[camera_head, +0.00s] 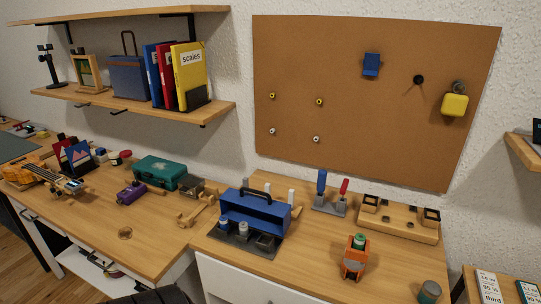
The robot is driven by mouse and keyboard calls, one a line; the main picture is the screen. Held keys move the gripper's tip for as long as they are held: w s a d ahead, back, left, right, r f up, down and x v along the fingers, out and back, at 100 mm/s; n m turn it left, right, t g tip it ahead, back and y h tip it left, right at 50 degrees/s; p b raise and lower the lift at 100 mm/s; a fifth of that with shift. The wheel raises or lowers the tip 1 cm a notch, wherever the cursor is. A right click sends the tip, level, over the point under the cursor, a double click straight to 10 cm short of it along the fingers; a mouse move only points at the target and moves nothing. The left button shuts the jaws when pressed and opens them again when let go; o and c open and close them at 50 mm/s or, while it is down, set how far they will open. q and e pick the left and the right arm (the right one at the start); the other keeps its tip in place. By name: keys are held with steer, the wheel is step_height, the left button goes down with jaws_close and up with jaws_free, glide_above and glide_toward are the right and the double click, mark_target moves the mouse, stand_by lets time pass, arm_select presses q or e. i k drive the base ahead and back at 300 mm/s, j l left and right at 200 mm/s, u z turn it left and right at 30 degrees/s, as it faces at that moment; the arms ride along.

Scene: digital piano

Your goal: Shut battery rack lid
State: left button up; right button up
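A blue box with a black handle (254,212) stands on the right-hand desk. It rises at the back of a dark grey tray (229,246). Small upright cylinders that look like batteries (243,227) stand in the tray in front of it. This looks like the battery rack, with the blue part as its raised lid, but I cannot tell its hinge or exact angle. Neither of my grippers can be made out in the view. A dark shape at the bottom edge is too cut off to identify.
An orange holder with a green-topped cylinder (355,257) and a grey-green jar (429,292) stand to the right. Behind are a stand with blue and red handles (330,201) and a wooden rack (399,219). A green case (160,172) lies left. Desk in front is mostly clear.

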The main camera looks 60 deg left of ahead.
mark_target(255, 206)
steer(key=u, duration=1.8)
